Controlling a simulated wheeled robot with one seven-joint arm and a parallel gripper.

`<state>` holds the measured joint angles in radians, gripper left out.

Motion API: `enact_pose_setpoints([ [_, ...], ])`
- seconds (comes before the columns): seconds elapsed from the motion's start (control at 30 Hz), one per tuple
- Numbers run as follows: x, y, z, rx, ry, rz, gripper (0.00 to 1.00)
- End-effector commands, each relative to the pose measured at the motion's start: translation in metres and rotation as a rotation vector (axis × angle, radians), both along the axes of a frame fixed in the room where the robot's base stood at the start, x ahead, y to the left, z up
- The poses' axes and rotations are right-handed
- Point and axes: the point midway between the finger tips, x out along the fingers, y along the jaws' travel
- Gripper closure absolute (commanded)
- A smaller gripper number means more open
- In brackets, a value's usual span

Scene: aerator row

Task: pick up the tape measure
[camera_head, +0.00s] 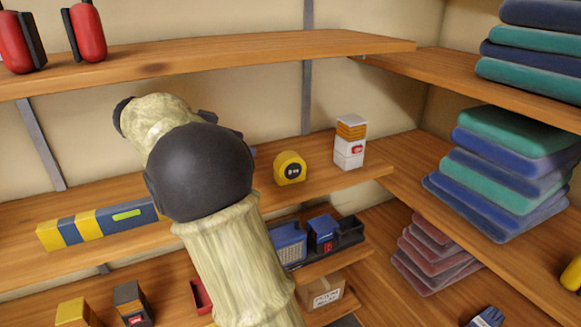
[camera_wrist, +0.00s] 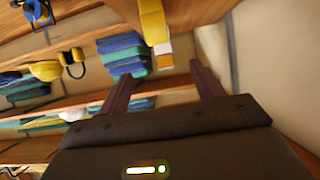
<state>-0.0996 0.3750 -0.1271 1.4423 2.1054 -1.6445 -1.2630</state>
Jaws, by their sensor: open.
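The tape measure (camera_head: 290,168) is yellow with a dark round label and stands upright on the middle wooden shelf in the head view. In the wrist view, which looks upside down, a yellow body (camera_wrist: 153,20) at the top centre appears to be the tape measure. My gripper (camera_wrist: 165,70) is open, with its two dark fingers apart and nothing held between them. The tape measure appears ahead of the fingers and off toward the top of that view, apart from them. In the head view my arm hides most of the gripper, left of the tape measure.
A white and orange box (camera_head: 349,147) stands right of the tape measure, with a small gap. A blue and yellow striped bar (camera_head: 97,224) lies to the left. The upper shelf (camera_head: 200,62) runs above. Folded cloths (camera_head: 510,165) are stacked at right, and a dark tray (camera_head: 345,240) sits below.

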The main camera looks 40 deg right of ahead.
Motion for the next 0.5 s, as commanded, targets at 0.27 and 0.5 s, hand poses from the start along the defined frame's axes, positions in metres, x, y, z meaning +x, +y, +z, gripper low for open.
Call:
enact_pose_setpoints([
  [0.27,-0.012,-0.046,-0.021,0.000,0.002,-0.006,0.34],
  [0.5,-0.016,-0.066,-0.033,0.000,0.000,-0.001,0.34],
])
